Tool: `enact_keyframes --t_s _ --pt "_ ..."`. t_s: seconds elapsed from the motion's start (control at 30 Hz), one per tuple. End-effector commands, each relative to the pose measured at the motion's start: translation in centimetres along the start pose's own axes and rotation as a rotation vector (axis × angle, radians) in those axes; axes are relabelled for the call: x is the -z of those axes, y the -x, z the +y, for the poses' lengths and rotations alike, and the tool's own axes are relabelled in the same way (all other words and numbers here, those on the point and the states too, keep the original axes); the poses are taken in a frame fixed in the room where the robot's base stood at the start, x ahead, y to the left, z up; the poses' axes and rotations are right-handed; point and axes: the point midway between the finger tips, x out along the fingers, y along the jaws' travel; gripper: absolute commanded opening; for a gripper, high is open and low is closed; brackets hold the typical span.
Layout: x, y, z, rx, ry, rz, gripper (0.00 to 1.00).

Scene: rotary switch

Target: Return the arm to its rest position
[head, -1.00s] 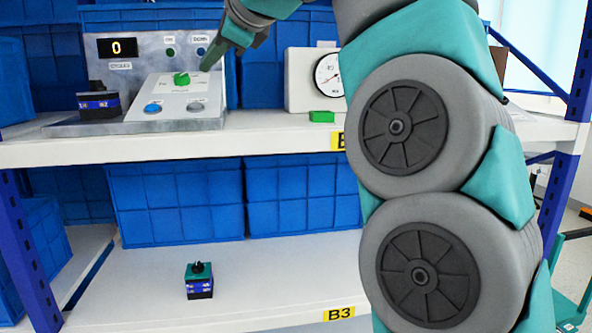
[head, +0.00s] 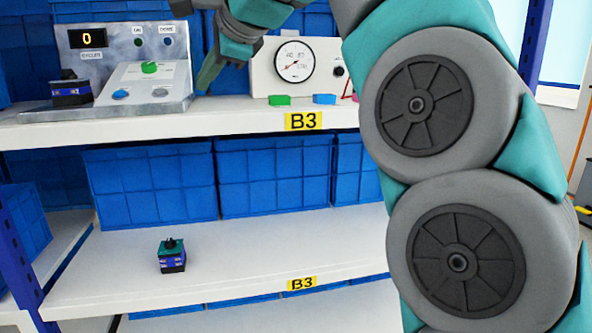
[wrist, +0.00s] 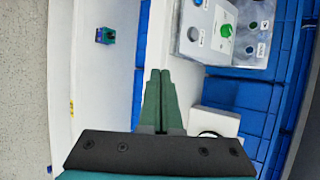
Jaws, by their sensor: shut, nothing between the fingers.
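My gripper (head: 207,76) is shut and empty, in front of the upper shelf just right of the grey switch panel. In the wrist view my gripper (wrist: 160,74) shows its two green fingers together, pointing toward the gap between panel and gauge box. The gripper is apart from the knob. My teal and grey arm fills the right of the head view.
A white gauge box (head: 320,75) stands right of the panel, with green and blue blocks (head: 324,99) before it. A small dark switch unit (head: 70,90) sits at the panel's left. Another (head: 172,257) stands on the lower shelf (head: 110,270). Blue bins (head: 150,185) line the back.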

Motion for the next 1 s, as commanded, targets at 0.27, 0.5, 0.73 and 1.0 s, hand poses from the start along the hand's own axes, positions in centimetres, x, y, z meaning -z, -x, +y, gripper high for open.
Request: enact_keyframes --t_s 0.27,0.5,0.73,1.0 --pt "4.0 -1.0 6.2 -0.146 0.21 0.068 0.0" --pt "9.1 -1.3 16.1 -0.367 0.458 0.1 0.0" --pt "13.5 -0.1 26.9 -0.584 0.653 0.07 0.0" --pt "17.2 3.2 41.2 -0.836 0.815 -0.056 0.0"
